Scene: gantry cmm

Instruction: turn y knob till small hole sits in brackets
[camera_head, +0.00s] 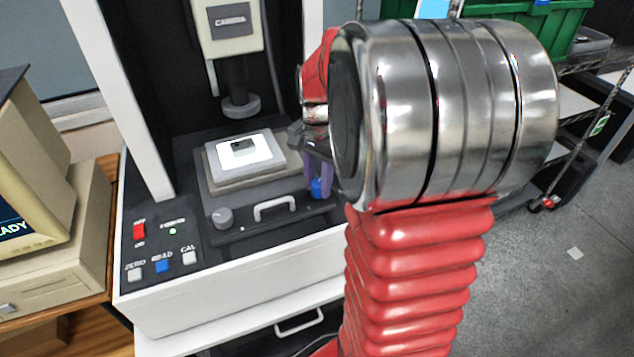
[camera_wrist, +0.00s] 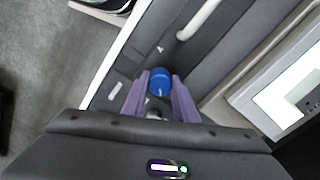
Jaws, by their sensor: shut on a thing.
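The blue knob (camera_head: 318,187), which I take to be the y knob, stands on the dark front panel at the right of the stage. It also shows in the wrist view (camera_wrist: 160,79). My gripper (camera_wrist: 160,92) is shut on it, with one purple finger on each side. In the head view my arm hides most of my gripper (camera_head: 319,178). The stage (camera_head: 213,172) carries a bright lit plate (camera_head: 262,150) with a small dark part on it, below the camera head (camera_head: 232,30). I cannot make out the small hole or any brackets.
A grey knob (camera_head: 222,217) and a pale handle (camera_head: 274,205) are left of the blue knob. A red switch (camera_head: 139,231) and the ZERO, READ and CAL buttons are at the front left. A computer monitor (camera_head: 30,185) showing part of "READY" stands at far left.

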